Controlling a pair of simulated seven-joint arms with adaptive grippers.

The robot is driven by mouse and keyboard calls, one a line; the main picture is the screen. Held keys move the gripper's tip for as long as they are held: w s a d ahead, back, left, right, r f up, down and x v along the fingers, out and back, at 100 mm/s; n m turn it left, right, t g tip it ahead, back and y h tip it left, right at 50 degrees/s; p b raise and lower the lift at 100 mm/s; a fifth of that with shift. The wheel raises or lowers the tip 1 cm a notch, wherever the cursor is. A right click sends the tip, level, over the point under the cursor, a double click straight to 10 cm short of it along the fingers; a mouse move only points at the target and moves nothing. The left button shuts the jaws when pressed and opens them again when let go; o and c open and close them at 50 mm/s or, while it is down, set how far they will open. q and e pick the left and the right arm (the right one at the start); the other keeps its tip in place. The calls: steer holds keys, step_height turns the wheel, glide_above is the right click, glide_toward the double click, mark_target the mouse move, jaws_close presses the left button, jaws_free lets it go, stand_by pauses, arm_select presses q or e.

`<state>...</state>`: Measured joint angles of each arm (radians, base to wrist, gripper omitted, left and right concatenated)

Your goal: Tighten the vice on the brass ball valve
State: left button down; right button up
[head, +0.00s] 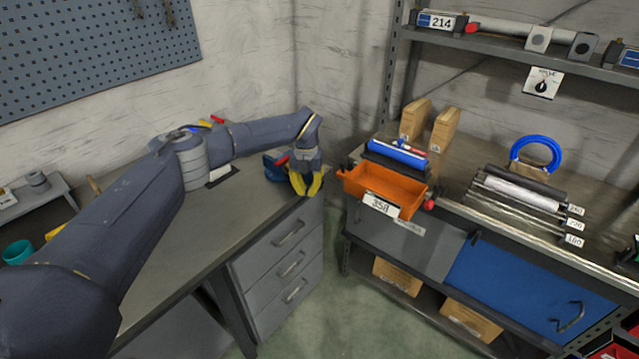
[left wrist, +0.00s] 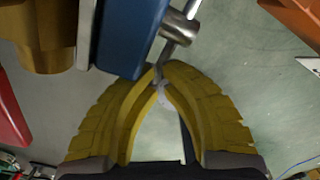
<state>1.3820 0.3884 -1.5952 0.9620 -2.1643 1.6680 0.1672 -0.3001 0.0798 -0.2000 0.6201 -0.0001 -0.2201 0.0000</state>
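The blue vice (head: 272,168) stands at the right end of the left bench, partly hidden by my left gripper (head: 306,188). In the left wrist view its blue body (left wrist: 130,35) is close up, with a steel screw end and a thin vice handle (left wrist: 167,52). My left gripper's yellow fingers (left wrist: 160,74) close in on the handle from both sides, and its lower end shows between them. The brass ball valve (left wrist: 45,42) is at the upper left of that view, partly cut off; a red part (left wrist: 10,122), perhaps its lever, is below. My right gripper is out of view.
An orange bin (head: 385,188) marked 358 stands on the right bench (head: 540,235), near the vice. Grey drawers (head: 285,262) are under the left bench. A floor gap separates the benches. The left bench top (head: 185,235) is mostly clear beneath my arm.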

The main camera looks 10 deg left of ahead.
arm_select(q)
steer(key=shift+r, duration=0.25)
step_height(320, 180, up, 10)
stand_by(1.4)
steer(key=shift+s, duration=0.1)
